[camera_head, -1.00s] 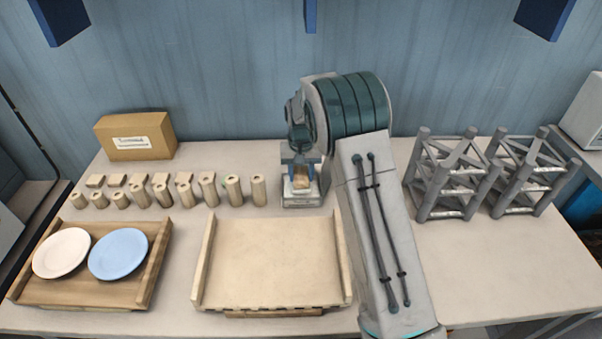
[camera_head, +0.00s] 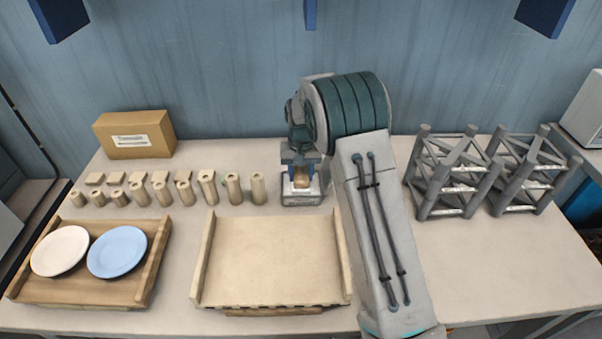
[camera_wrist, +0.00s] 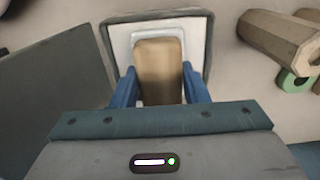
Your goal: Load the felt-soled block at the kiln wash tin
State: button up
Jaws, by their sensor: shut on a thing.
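My gripper (camera_head: 301,172) is shut on a tan block (camera_wrist: 158,70), with one blue finger on each side of it in the wrist view. In the head view the block (camera_head: 301,180) shows just below the fingers. The block is over a grey-rimmed tin (camera_wrist: 205,40) with a white inside; the tin (camera_head: 302,200) stands behind the wooden board. In the wrist view the block's far end lies within the white area. I cannot tell whether it touches the white. The block's felt sole is hidden.
Several wooden posts (camera_head: 232,188) and small blocks stand left of the tin. A tray (camera_head: 90,290) with a white plate (camera_head: 60,250) and a blue plate (camera_head: 118,252) is at front left. A wooden board (camera_head: 272,255) is at front middle. Grey racks (camera_head: 450,180) stand right. A box (camera_head: 135,135) is at back left.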

aim_at(301, 173)
dwell(0.4)
jog(key=shift+r+p, duration=2.05)
jog(key=shift+r, duration=1.45)
jog(key=shift+f, duration=0.1)
